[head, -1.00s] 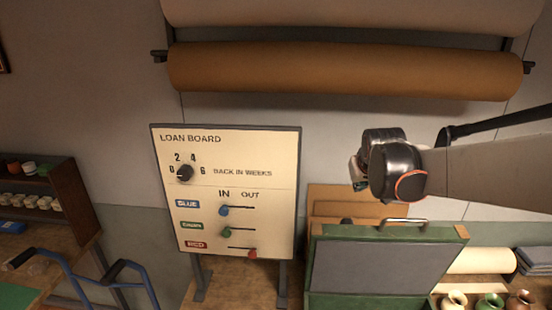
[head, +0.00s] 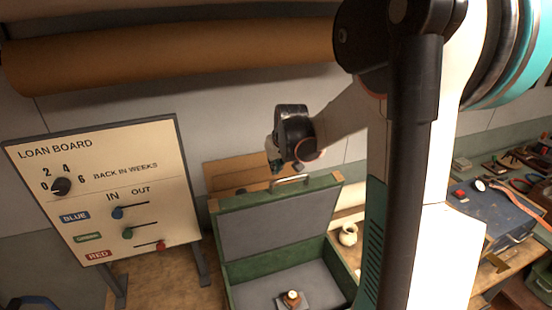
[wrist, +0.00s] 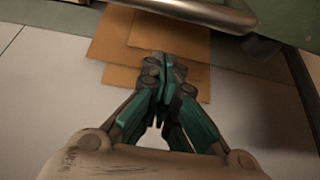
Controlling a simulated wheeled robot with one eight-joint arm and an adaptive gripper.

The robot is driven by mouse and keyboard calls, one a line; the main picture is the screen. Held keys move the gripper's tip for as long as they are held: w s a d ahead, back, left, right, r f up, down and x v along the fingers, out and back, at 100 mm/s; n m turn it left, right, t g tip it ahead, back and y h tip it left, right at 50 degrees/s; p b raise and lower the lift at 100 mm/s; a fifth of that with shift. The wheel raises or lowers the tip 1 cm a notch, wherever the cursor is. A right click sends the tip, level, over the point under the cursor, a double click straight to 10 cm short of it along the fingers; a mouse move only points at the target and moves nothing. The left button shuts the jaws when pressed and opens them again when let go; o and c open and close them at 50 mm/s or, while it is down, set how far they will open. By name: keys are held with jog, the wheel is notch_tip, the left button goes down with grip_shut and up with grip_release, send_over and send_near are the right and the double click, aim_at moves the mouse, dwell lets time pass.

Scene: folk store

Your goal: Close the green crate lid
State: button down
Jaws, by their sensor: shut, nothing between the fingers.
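The green crate (head: 232,297) stands open on the table in the head view. Its lid (head: 279,222) is raised, with its grey inner face toward me. A metal handle (head: 290,179) sits on the lid's top edge; it also crosses the top of the wrist view (wrist: 193,9). My gripper (head: 275,168) is at the lid's top edge, just left of and slightly above the handle in the head view. In the wrist view my gripper (wrist: 165,62) has its fingers together and empty, below the handle in the picture. Whether it touches the lid cannot be told.
A small round-topped item on a grey block (head: 292,300) lies inside the crate. Brown boards (head: 240,174) lean behind the lid. The loan board (head: 110,190) stands at the left. A pale jar (head: 348,235) is right of the crate. My arm hides part of the right side.

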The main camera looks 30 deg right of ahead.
jog(key=s+f, duration=0.1)
jog(key=s+f+p, duration=0.1)
jog(key=s, duration=0.1)
jog(key=shift+a, duration=0.4)
jog(key=shift+s, duration=0.2)
